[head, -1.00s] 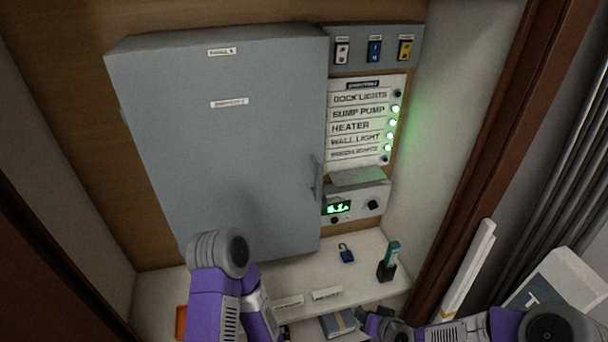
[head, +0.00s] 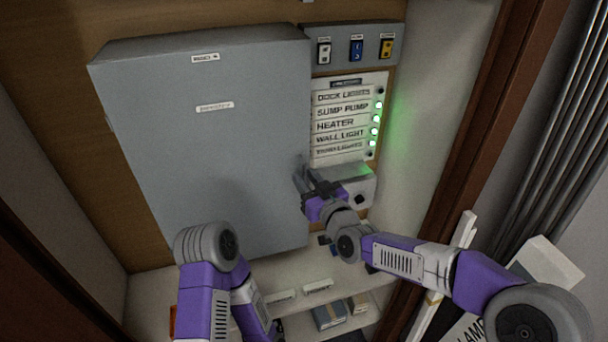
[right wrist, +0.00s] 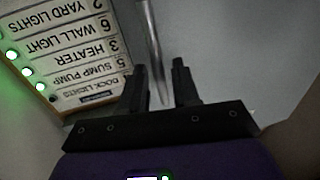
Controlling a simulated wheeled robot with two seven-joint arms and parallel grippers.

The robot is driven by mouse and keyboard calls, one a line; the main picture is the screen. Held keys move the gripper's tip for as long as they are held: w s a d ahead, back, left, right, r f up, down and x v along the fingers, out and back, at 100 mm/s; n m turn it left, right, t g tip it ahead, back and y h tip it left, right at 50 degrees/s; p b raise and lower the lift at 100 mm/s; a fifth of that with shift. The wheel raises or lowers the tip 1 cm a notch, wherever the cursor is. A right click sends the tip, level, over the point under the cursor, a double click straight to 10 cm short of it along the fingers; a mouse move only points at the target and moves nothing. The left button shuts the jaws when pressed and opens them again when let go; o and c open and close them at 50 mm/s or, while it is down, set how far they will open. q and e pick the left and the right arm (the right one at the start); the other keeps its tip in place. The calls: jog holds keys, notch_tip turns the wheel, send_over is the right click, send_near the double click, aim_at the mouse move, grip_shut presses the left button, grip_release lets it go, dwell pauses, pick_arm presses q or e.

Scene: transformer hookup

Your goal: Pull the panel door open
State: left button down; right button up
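The grey panel door (head: 205,150) is shut on the wall box. Its bar handle (right wrist: 153,50) shows in the right wrist view, reaching in between the fingers of my right gripper (right wrist: 162,80). The two fingers are apart, one on each side of the handle, and I cannot tell whether either touches it. In the head view my right gripper (head: 308,180) is at the door's right edge and hides most of the handle. My left arm is in front of the box's lower part; its gripper is not in view.
A label board (head: 341,120) with green lamps is right of the door, below a strip of several switches (head: 356,48). A control box (head: 358,190) sits under the board, close to my right gripper. A shelf (head: 290,268) with small items lies below.

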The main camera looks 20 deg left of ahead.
jog(key=shift+x, duration=0.8)
jog(key=shift+c, duration=0.5)
grip_shut()
